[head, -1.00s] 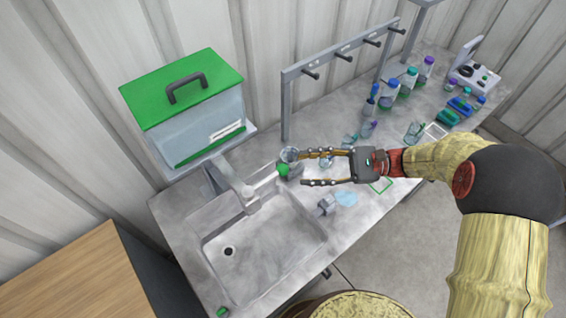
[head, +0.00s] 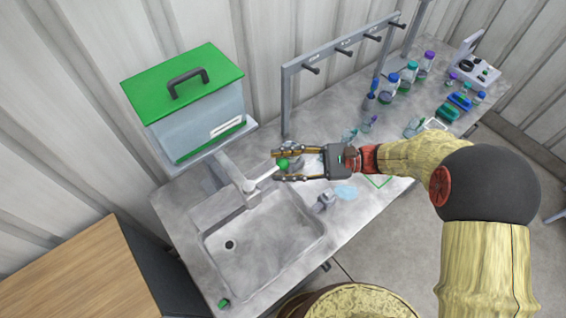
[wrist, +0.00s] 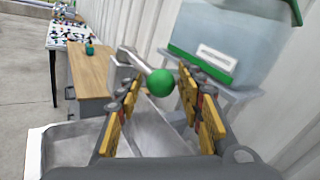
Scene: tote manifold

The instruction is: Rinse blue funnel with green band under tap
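The tap (head: 246,190) stands at the back edge of the sink (head: 262,248), with a lever ending in a green ball (head: 284,164). My gripper (head: 276,166) is level with the ball, its two fingers apart on either side. In the wrist view the green ball (wrist: 160,82) shows between the fingertips with gaps on both sides, so the gripper looks open and empty. I cannot make out a blue funnel with a green band for certain. A pale blue patch (head: 346,193) lies on the counter right of the sink, too unclear to name.
A green-lidded clear box (head: 195,110) stands behind the tap. A peg rack (head: 345,50) runs along the back. Several bottles (head: 408,75) and small glassware stand on the right. A small grey block (head: 325,202) sits beside the sink. The sink basin is clear.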

